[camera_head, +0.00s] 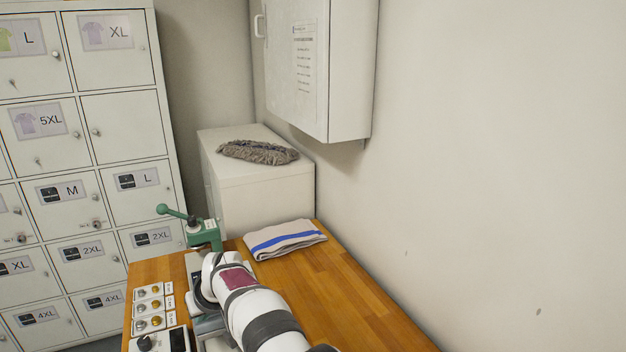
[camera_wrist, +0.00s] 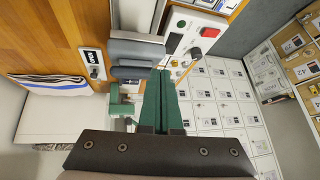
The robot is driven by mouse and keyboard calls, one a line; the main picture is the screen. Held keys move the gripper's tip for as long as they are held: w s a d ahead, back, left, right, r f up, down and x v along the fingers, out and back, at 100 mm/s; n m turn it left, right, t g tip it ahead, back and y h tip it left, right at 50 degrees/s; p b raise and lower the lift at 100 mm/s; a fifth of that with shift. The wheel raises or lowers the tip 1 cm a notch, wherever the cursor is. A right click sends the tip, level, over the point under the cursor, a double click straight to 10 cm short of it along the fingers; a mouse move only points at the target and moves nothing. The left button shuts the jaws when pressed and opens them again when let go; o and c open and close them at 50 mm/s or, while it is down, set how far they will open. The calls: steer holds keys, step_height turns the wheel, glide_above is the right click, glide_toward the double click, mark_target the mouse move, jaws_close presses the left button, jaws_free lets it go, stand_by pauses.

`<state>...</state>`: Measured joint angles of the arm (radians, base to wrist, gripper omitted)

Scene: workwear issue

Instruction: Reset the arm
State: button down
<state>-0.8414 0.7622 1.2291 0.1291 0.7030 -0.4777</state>
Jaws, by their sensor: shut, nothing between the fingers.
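My gripper (camera_wrist: 165,78) shows in the wrist view as two long dark green fingers lying side by side. They are shut, with nothing between them. In the head view my white arm with grey bands and a dark red patch rises over the wooden worktop (camera_head: 345,300). The gripper itself cannot be made out there. A green hand press (camera_head: 203,232) with a lever stands at the worktop's far edge, behind my arm. It also shows left of my fingers in the wrist view (camera_wrist: 121,106).
A control panel (camera_head: 152,310) with several knobs is left of my arm. A folded cloth with a blue stripe (camera_head: 285,239) lies at the back right. A low white cabinet (camera_head: 262,189) carries a grey fluffy item (camera_head: 257,152). Lockers (camera_head: 126,117) stand left. The worktop's right side is clear.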

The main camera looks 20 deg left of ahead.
steer(key=s+d+r+m+h, duration=0.15)
steer(key=d+r+m, duration=0.25)
steer(key=d, duration=1)
steer(key=s+d+r+m+h, duration=0.1)
steer(key=s+d+r+m, duration=0.15)
steer(key=d, duration=1.05)
steer(key=s+d+f+m+g+h, duration=0.2)
steer(key=s+d+m, duration=0.7)
steer(key=s+d, duration=0.9)
steer(key=s+f+g, duration=0.1)
steer(key=s, duration=0.2)
steer(key=shift+s+m, duration=0.15)
steer(key=shift+m, duration=0.2)
